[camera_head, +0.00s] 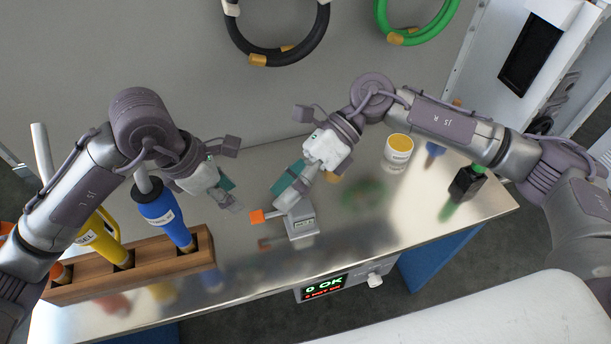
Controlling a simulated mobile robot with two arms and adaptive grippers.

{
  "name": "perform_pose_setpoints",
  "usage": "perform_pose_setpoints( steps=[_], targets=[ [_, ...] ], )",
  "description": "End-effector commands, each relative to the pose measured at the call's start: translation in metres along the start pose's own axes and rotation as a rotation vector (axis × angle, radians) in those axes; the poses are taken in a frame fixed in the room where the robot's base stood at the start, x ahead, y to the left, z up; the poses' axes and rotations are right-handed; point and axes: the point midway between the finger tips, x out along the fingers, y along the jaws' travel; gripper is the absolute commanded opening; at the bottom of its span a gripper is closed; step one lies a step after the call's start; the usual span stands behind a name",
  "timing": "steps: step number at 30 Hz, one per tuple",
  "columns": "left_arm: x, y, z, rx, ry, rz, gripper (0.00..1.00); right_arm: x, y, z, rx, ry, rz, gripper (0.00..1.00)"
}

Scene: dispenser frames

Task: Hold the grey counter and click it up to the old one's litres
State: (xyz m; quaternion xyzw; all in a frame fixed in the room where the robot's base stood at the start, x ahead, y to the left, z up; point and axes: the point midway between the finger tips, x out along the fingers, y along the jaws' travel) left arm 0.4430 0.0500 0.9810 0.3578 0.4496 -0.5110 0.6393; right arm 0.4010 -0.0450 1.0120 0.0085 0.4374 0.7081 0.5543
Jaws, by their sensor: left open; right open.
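The grey counter (302,226) stands on the metal bench top, with a small display on its front face. An orange block (263,216) sticks out at its left side; I cannot tell whether it is part of the counter. My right gripper (287,192) is open just above and behind the counter, pointing down to the left and partly overlapping its top. I cannot tell whether it touches. My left gripper (232,198) is open and empty over the bench, left of the counter and apart from it. I cannot make out an old counter for certain.
A wooden rack (150,262) at left holds blue (163,214) and yellow (97,240) nozzles. A yellow-topped white cup (397,152) and a black item (467,183) stand at right. A panel (325,287) reading "0 OK" sits below the front edge. The bench's front middle is clear.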

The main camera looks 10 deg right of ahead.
Motion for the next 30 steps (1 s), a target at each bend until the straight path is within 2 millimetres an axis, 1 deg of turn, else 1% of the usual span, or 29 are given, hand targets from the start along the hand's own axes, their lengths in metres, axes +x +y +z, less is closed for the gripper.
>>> perform_pose_setpoints(
  steps=[1, 2, 3, 5, 6, 9, 12, 16, 20, 23, 30],
  targets=[
    [0.000, 0.000, 0.000, 0.000, 0.000, 0.000, 0.42, 0.008, -0.001, -0.004, -0.067, 0.129, -0.053, 0.77],
    [0.000, 0.000, 0.000, 0.000, 0.000, 0.000, 0.42, 0.011, -0.004, -0.009, -0.101, 0.205, -0.089, 0.77],
    [0.000, 0.000, 0.000, 0.000, 0.000, 0.000, 0.42, 0.013, -0.010, -0.015, -0.141, 0.302, -0.139, 0.77],
    [0.000, 0.000, 0.000, 0.000, 0.000, 0.000, 0.42, 0.011, -0.019, -0.022, -0.198, 0.438, -0.220, 0.77],
    [0.000, 0.000, 0.000, 0.000, 0.000, 0.000, 0.42, 0.008, -0.025, -0.026, -0.231, 0.521, -0.274, 0.77],
    [0.000, 0.000, 0.000, 0.000, 0.000, 0.000, 0.42, -0.007, -0.041, -0.031, -0.298, 0.693, -0.404, 0.77],
    [0.000, 0.000, 0.000, 0.000, 0.000, 0.000, 0.42, -0.021, -0.051, -0.031, -0.343, 0.812, -0.505, 0.77],
    [0.000, 0.000, 0.000, 0.000, 0.000, 0.000, 0.42, -0.034, -0.059, -0.030, -0.370, 0.891, -0.582, 0.77],
    [0.000, 0.000, 0.000, 0.000, 0.000, 0.000, 0.42, -0.034, -0.065, -0.034, -0.376, 0.911, -0.602, 0.77],
    [0.000, 0.000, 0.000, 0.000, 0.000, 0.000, 0.42, -0.027, -0.073, -0.043, -0.375, 0.910, -0.599, 0.77],
    [0.000, 0.000, 0.000, 0.000, 0.000, 0.000, 0.42, -0.005, -0.102, -0.071, -0.374, 0.907, -0.597, 0.77]
  ],
)
